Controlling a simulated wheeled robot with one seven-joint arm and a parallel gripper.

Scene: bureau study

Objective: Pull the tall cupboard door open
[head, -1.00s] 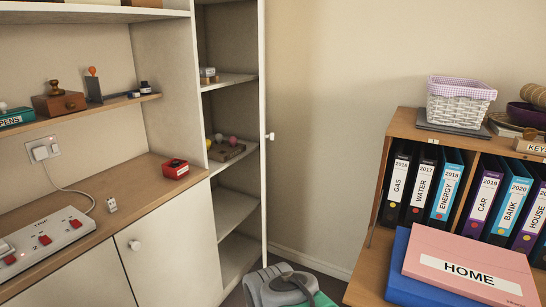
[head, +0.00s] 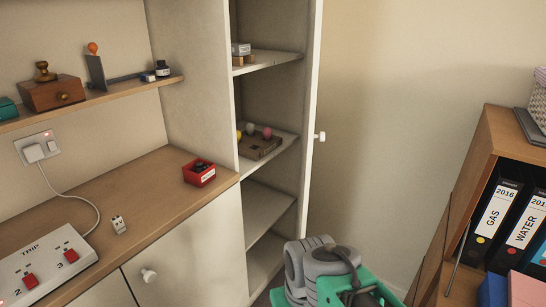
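The tall cupboard (head: 245,95) stands left of centre with its shelves in view. Its white door (head: 310,110) is swung wide open and shows nearly edge-on at the right of the opening. A small white knob (head: 320,136) is on the door's outer side. Inside are small boxes (head: 241,52) on an upper shelf and a brown tray with coloured balls (head: 259,145) on a middle shelf. Grey and green links of my arm show at the bottom, below the door. My gripper is not in view.
A wooden desk (head: 140,195) at left carries a power strip (head: 45,270), a plug (head: 118,224) and a red box (head: 199,173). A small shelf (head: 110,95) holds stamps. A bookcase with binders (head: 495,215) stands at right. Bare wall lies between door and bookcase.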

